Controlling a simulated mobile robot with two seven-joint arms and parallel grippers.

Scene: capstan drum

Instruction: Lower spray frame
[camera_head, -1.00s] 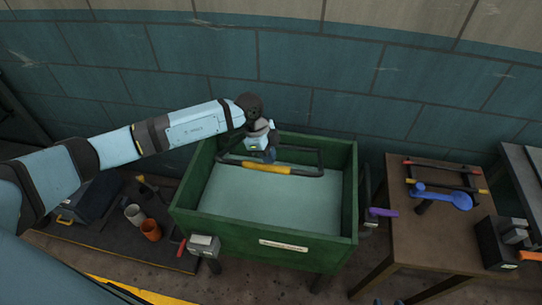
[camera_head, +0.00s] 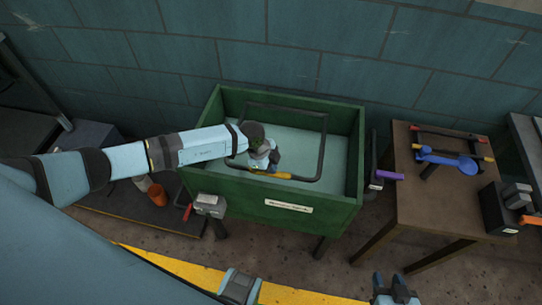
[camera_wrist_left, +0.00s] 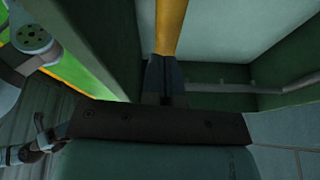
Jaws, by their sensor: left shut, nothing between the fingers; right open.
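The spray frame (camera_head: 321,146) is a dark bent bar with a yellow grip section (camera_head: 278,175). It lies as a loop over the green tank (camera_head: 338,209), with its yellow side close to the tank's front wall. My left gripper (camera_head: 270,168) is shut at this yellow section, with nothing seen clamped. In the left wrist view, the yellow bar (camera_wrist_left: 170,28) runs up from the left fingertips (camera_wrist_left: 165,78), which partly hide it; contact cannot be told. My right gripper (camera_head: 394,287) is open and empty at the bottom of the head view, away from the tank.
A brown table (camera_head: 440,206) at the right holds a blue tool (camera_head: 447,160) and a dark rack. A purple handle (camera_head: 389,175) sticks out from the tank's right side. A grey box (camera_head: 209,205) is on its front left. Orange (camera_head: 157,194) and white cups stand left.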

